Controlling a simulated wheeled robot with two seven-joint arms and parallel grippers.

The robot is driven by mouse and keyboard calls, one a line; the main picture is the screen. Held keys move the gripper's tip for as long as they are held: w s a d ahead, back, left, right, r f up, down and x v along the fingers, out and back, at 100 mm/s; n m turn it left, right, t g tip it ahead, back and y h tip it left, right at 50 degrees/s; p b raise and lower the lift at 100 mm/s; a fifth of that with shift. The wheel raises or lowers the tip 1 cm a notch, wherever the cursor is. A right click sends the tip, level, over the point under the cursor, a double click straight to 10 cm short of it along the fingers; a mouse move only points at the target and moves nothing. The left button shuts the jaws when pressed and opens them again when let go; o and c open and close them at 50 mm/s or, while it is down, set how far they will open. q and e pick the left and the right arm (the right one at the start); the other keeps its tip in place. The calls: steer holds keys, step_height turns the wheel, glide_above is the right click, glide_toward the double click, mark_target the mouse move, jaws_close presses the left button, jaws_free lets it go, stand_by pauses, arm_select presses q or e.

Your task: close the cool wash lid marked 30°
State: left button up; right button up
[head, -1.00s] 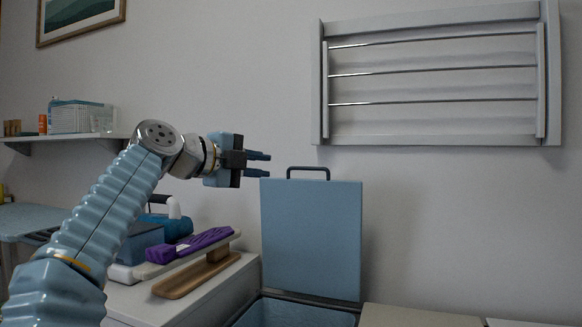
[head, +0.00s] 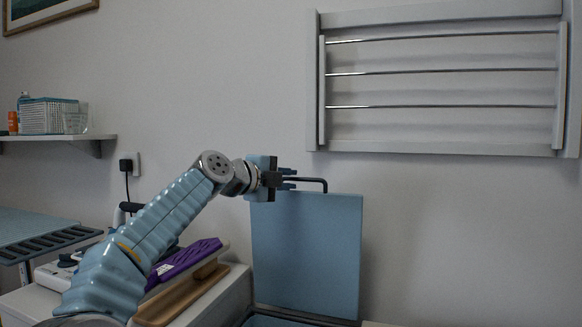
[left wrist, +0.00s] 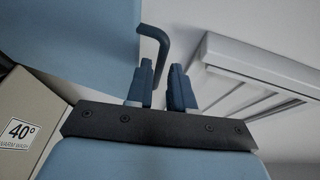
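A blue lid (head: 305,255) stands upright, raised open, with a dark bar handle (head: 324,183) on its top edge. No 30° mark shows on the face in view. The blue bin opening (head: 275,322) below it is mostly cut off. My left gripper (head: 291,179) is at the left part of the handle. In the left wrist view the lid (left wrist: 85,35) fills the upper left. The two fingers (left wrist: 160,75) stand apart there, with the bent handle (left wrist: 158,40) just beyond or between them; contact cannot be told. My right gripper is out of view.
A box with a 40° warm wash label (left wrist: 20,132) stands at the left of the wrist view. A drying rack (head: 440,145) hangs on the wall at right. A purple brush-like item (head: 185,258) and wooden piece (head: 180,295) lie on the counter at left.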

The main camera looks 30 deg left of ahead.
arm_select(q)
steer(key=shift+x, duration=1)
steer(key=shift+s, duration=0.1)
steer(key=shift+c, duration=0.5)
jaws_close()
